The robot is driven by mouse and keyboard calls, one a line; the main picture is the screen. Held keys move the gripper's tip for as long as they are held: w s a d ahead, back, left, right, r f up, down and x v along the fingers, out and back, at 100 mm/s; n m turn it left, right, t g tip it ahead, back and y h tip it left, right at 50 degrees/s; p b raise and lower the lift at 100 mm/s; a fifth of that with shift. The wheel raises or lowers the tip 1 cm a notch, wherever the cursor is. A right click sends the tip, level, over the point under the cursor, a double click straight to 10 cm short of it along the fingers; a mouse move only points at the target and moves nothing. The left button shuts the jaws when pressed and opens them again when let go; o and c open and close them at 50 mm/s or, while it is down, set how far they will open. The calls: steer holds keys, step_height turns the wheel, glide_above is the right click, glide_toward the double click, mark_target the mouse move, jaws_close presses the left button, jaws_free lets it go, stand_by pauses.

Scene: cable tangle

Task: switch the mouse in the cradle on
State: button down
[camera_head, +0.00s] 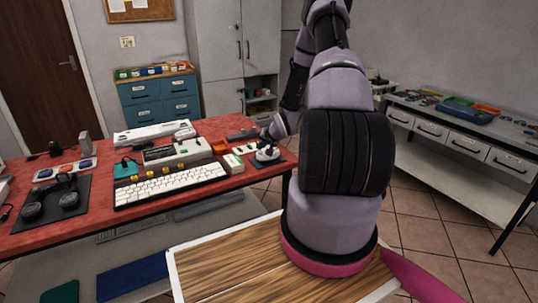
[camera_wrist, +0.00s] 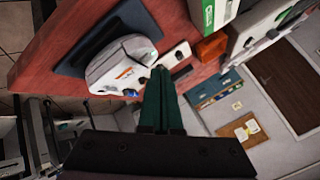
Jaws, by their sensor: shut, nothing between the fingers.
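The white mouse in its cradle (camera_head: 268,154) sits on a dark mat near the right end of the red table. In the wrist view the white body (camera_wrist: 112,66) shows an orange mark, small dark details and a small blue spot near its lower edge. I cannot clearly separate mouse from cradle, nor tell the switch's position. My gripper (camera_wrist: 160,70) is shut and empty, its dark green fingers side by side. The fingertips appear right beside the white body's edge; I cannot tell whether they touch it. In the head view my wrist hides part of this spot.
A white keyboard (camera_head: 170,185), a grey boxy device (camera_head: 178,152) and an orange block (camera_head: 220,146) stand left of the mouse on the red table (camera_head: 60,235). Headphones lie on a dark mat (camera_head: 75,205) at far left. A side bench (camera_head: 455,122) stands at right.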

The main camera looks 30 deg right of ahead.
steer(key=shift+r, duration=0.15)
steer(key=shift+r, duration=2.95)
step_height(320, 180, up, 15)
steer(key=n+g+h, duration=0.1)
steer(key=h, duration=0.1)
glide_above(261, 155)
steer(key=s+a, duration=0.3)
steer(key=s+a+r+n, duration=0.1)
steer(key=s+a+r, duration=0.3)
steer(key=s+r, duration=0.7)
steer(key=s+a+r+y, duration=0.1)
steer(key=s+a+r, duration=0.2)
steer(key=s, duration=0.4)
steer(key=s+a+r+y, duration=0.1)
steer(key=s+a+r, duration=0.3)
steer(key=s, duration=0.3)
steer(key=s+a+r+n+g+y, duration=0.1)
steer(key=s+a+r, duration=0.3)
steer(key=s+r, duration=0.2)
steer(key=shift+s, duration=0.75)
